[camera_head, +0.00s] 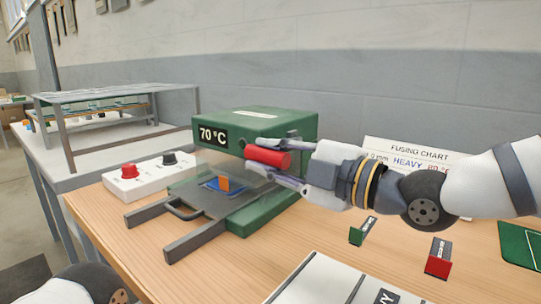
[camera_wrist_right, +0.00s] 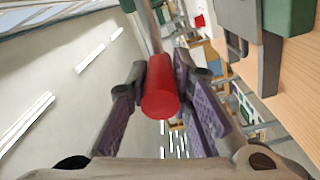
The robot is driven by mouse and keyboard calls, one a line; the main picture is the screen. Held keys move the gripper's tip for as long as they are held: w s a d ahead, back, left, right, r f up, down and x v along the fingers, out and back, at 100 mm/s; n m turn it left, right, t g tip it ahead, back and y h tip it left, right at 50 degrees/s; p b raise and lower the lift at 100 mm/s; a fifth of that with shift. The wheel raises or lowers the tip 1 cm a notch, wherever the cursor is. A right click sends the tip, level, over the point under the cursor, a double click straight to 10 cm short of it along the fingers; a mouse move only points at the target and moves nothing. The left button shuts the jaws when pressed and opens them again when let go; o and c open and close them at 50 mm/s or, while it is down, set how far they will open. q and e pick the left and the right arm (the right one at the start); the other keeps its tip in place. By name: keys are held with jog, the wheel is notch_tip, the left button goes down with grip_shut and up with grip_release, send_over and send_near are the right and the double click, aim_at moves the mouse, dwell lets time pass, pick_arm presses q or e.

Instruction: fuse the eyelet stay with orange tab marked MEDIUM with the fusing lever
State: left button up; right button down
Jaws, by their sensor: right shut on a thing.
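The eyelet stay with the orange tab (camera_head: 223,183) lies with a blue piece on the pulled-out sliding tray (camera_head: 190,198) of the green press (camera_head: 265,122). Its marking is too small to read. The press shows "70 °C" on its front. My right gripper (camera_head: 270,158) is shut on the red handle of the fusing lever (camera_head: 262,155), in front of the press and above the tray. In the right wrist view the red handle (camera_wrist_right: 160,92) sits between both fingers, on a grey rod. My left gripper is out of view; only part of that arm shows at bottom left.
A white control box (camera_head: 150,182) with a red and a black knob stands left of the press. A fusing chart (camera_head: 400,150) stands behind my right arm. Green (camera_head: 362,231) and red (camera_head: 438,262) tabbed pieces lie at right. A white board (camera_head: 325,283) lies in front.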

jog(key=shift+s+f, duration=0.1)
jog(key=shift+f, duration=0.15)
jog(key=c, duration=1.4)
grip_release()
jog(key=shift+a, duration=0.1)
jog(key=shift+r, duration=0.1)
jog(key=shift+s+d, duration=0.15)
jog(key=shift+d, duration=0.2)
jog(key=v, duration=1.1)
jog(key=shift+s+d, duration=0.1)
jog(key=shift+s, duration=0.05)
